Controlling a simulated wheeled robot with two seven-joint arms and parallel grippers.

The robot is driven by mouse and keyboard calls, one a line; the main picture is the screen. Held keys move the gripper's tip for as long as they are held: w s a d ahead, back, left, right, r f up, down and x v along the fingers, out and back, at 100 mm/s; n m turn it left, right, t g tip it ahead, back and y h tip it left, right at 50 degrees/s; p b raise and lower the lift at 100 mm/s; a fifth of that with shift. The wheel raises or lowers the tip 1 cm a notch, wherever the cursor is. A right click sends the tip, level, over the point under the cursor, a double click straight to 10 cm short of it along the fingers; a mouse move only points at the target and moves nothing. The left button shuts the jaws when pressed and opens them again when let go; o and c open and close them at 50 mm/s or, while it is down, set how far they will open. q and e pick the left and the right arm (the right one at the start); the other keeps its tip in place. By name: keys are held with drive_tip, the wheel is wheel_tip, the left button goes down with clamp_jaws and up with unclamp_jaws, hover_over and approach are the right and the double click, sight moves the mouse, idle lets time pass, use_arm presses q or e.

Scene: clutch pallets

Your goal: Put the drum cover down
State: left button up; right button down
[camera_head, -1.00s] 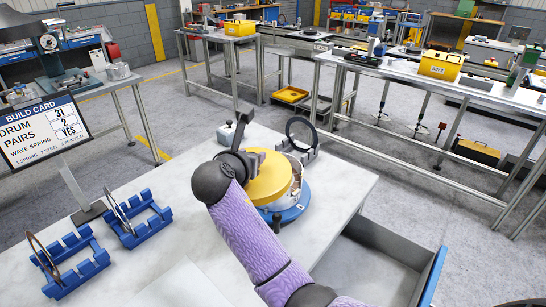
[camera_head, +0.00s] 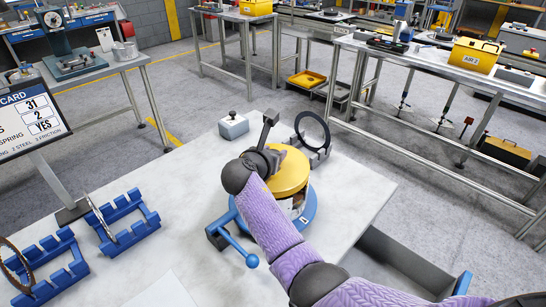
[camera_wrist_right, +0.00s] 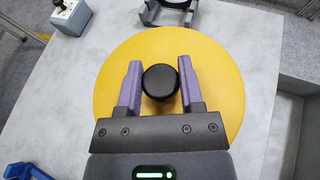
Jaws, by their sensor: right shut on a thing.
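The drum cover (camera_head: 291,176) is a round yellow disc with a black knob on top; the knob shows in the right wrist view (camera_wrist_right: 160,82). My right gripper (camera_head: 262,160) is shut on the knob, with its purple fingers (camera_wrist_right: 160,90) on either side. The cover is over a drum on a round blue base (camera_head: 306,217). The cover and my arm hide most of the drum, and I cannot tell whether the cover touches it. My left gripper is not in view.
A blue lever (camera_head: 238,247) sticks out front-left of the base. A black ring stand (camera_head: 325,145) stands close behind the cover, and a grey box (camera_head: 233,127) behind left. Blue racks (camera_head: 125,222) hold discs at left. An open drawer (camera_head: 400,270) is at front right.

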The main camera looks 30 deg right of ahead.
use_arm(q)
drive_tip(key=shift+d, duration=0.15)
use_arm(e)
drive_tip(key=shift+r, duration=0.15)
drive_tip(key=shift+f, duration=0.4)
drive_tip(key=shift+c, duration=1.2)
unclamp_jaws()
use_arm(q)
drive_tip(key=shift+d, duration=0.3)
